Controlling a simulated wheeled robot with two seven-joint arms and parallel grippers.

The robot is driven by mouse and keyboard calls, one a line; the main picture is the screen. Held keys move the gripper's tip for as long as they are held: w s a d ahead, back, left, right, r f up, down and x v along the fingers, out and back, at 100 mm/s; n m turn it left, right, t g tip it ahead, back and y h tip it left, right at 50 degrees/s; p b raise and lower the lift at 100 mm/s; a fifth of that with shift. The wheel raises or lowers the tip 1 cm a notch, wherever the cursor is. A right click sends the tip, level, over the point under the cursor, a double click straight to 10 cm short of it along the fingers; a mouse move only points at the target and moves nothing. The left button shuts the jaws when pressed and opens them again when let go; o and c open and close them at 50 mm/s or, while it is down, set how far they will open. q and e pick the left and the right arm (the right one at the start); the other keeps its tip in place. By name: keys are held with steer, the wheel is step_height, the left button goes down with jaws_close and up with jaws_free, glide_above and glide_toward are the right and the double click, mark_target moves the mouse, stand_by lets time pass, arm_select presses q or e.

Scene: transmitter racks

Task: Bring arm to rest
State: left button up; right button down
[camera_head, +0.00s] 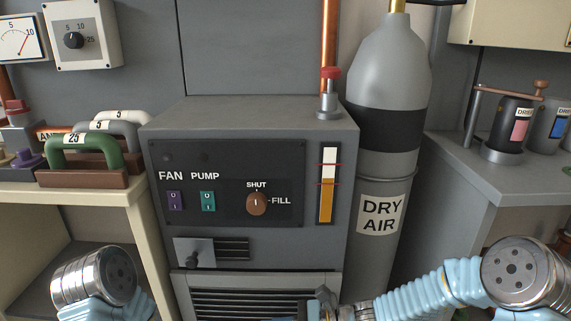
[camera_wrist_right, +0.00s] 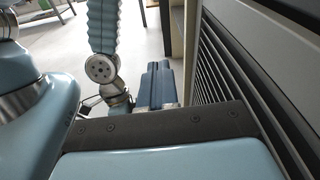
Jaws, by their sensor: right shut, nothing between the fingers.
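My right arm (camera_head: 430,288) comes in from the right, low in front of the grey cabinet. The dark body of my right gripper shows at the bottom edge of the head view, and its fingers are mostly cut off there. In the right wrist view the blue fingers of my right gripper (camera_wrist_right: 156,68) lie side by side, shut and empty, next to the louvred cabinet front. My left arm (camera_head: 95,285) shows at the lower left of the head view. It also shows in the right wrist view (camera_wrist_right: 102,68). I do not see my left gripper.
Open floor (camera_wrist_right: 145,38) shows beyond the fingers.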

steer(key=s+d+f+n+h, duration=0.4)
steer(key=d+f+n, duration=0.1)
steer(key=f, duration=0.3)
steer(key=s+d+f+n+h, duration=0.4)
steer(key=d+f+n, duration=0.1)
steer(key=f, duration=0.4)
steer(key=s+d+f+n+h, duration=0.4)
steer(key=d+f+n, duration=0.1)
steer(key=f, duration=0.4)
steer(key=shift+s+p, duration=0.15)
steer(key=shift+p, duration=0.25)
steer(key=shift+f, duration=0.1)
